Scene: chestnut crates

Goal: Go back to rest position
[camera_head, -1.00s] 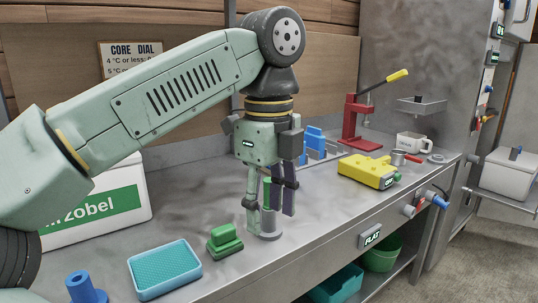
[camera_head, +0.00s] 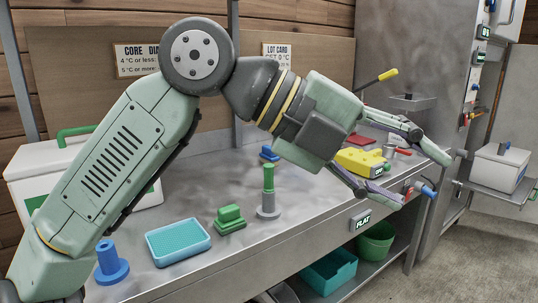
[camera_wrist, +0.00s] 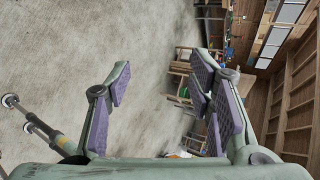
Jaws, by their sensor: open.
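My gripper (camera_head: 424,176) is raised over the right part of the metal bench (camera_head: 200,192) in the head view, pointing right and outward. Its two fingers are spread wide with nothing between them. In the wrist view, the open fingers (camera_wrist: 165,105) with purple pads face bare floor and a distant wooden wall. A grey stand with a green upright piece (camera_head: 268,190) stands on the bench, to the left of the gripper and apart from it.
The bench holds a blue flanged piece (camera_head: 111,264), a teal tray (camera_head: 150,250), a green block (camera_head: 230,219) and a yellow device (camera_head: 358,161), partly behind my gripper. A white cooler (camera_head: 30,165) stands at left. Teal (camera_head: 329,276) and green bins (camera_head: 376,243) sit below.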

